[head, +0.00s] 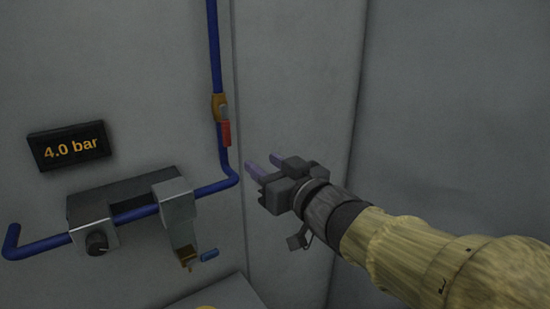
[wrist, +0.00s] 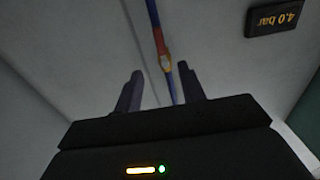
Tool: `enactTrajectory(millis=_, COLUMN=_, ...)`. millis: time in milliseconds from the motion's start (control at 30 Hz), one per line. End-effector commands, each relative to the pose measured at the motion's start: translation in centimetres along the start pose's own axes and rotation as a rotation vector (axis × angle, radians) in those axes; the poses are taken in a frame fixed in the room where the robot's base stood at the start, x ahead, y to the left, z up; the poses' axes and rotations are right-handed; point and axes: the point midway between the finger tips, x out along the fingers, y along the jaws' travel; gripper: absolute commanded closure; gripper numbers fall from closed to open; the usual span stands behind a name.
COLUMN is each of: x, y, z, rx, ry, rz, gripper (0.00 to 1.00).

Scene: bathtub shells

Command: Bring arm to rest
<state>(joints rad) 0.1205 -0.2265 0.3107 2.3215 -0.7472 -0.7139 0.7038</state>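My gripper (head: 262,164) is raised in front of the grey wall, right of the blue pipe (head: 214,45). Its two purple-grey fingers stand apart with nothing between them. In the wrist view my gripper (wrist: 158,88) shows both fingers spread, with the pipe and its valve seen in the background between them. My arm reaches in from the lower right of the head view.
The pipe carries a brass valve (head: 219,107) with a red handle (head: 226,133). A dark display (head: 68,146) reads 4.0 bar. Bare wall lies at right.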

Motion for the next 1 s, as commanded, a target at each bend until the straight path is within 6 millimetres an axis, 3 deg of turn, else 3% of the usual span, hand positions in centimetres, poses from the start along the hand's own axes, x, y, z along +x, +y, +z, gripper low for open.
enactTrajectory(millis=167, x=-0.2, y=2.2, z=1.6, rx=0.015, ry=-0.055, rz=0.078, gripper=0.6)
enactTrajectory(millis=267, x=-0.9, y=5.3, z=4.5, rx=0.038, ry=-0.157, rz=0.193, gripper=0.6)
enactTrajectory(millis=400, x=-3.8, y=9.8, z=10.8, rx=0.091, ry=-0.393, rz=0.381, gripper=0.6)
enactTrajectory(millis=500, x=-7.0, y=11.8, z=15.7, rx=0.144, ry=-0.596, rz=0.485, gripper=0.6)
enactTrajectory(millis=633, x=-12.1, y=12.1, z=21.5, rx=0.236, ry=-0.878, rz=0.564, gripper=0.6)
enactTrajectory(millis=733, x=-15.9, y=10.9, z=24.9, rx=0.315, ry=-1.08, rz=0.576, gripper=0.6)
enactTrajectory(millis=867, x=-19.1, y=9.2, z=27.1, rx=0.395, ry=-1.242, rz=0.563, gripper=0.6)
enactTrajectory(millis=1000, x=-19.9, y=8.5, z=27.7, rx=0.42, ry=-1.289, rz=0.552, gripper=0.6)
